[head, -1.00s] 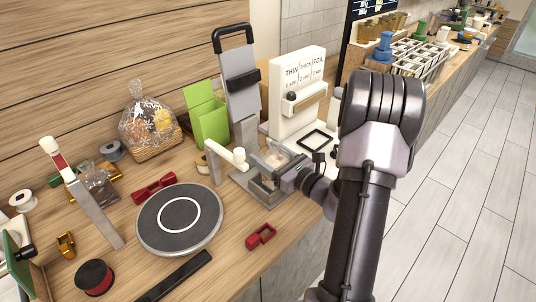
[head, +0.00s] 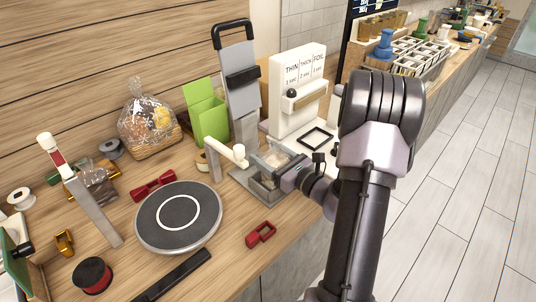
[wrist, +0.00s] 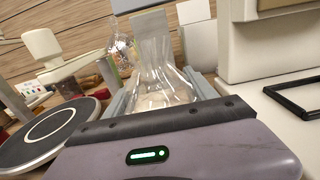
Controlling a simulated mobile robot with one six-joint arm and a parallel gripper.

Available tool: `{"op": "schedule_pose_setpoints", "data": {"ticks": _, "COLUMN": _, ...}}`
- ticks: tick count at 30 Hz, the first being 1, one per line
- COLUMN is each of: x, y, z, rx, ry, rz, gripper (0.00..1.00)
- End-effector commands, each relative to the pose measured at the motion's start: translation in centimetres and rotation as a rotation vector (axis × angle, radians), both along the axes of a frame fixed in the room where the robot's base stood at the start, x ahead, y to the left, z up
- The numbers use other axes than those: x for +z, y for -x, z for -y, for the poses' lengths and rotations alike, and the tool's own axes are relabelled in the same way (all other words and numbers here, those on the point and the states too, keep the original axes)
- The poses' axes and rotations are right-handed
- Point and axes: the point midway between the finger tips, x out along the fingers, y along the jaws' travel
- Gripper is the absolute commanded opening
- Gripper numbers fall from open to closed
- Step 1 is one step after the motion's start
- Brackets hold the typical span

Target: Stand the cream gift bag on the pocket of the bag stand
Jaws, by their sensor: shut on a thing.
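The cream gift bag (head: 276,158) is a clear bag with pale contents in its lower part. It also shows in the wrist view (wrist: 163,88), upright, between the grey walls of the bag stand's pocket (wrist: 203,86). The grey bag stand (head: 246,182) is on the counter, right of the round turntable. My gripper (head: 284,178) is low at the stand's front right, shut on the bag. In the wrist view the dark jaw edge (wrist: 165,120) crosses in front of the bag's lower part. The bag's base is hidden, so I cannot tell whether it touches the pocket floor.
A post with a white-tipped arm (head: 238,154) rises just left of the stand. The round turntable (head: 150,216) lies further left. A white sealer (head: 297,112) and a black square frame (head: 318,138) are behind and to the right. A red clip (head: 261,235) lies in front.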

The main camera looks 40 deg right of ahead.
Motion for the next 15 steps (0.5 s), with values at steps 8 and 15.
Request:
{"op": "schedule_pose_setpoints", "data": {"ticks": 8, "x": -0.07, "y": 0.00, "z": 0.01, "rx": 0.000, "ry": 0.000, "rz": 0.000, "gripper": 0.18}}
{"op": "schedule_pose_setpoints", "data": {"ticks": 15, "x": -0.40, "y": 0.00, "z": 0.01, "rx": 0.000, "ry": 0.000, "rz": 0.000, "gripper": 0.18}}
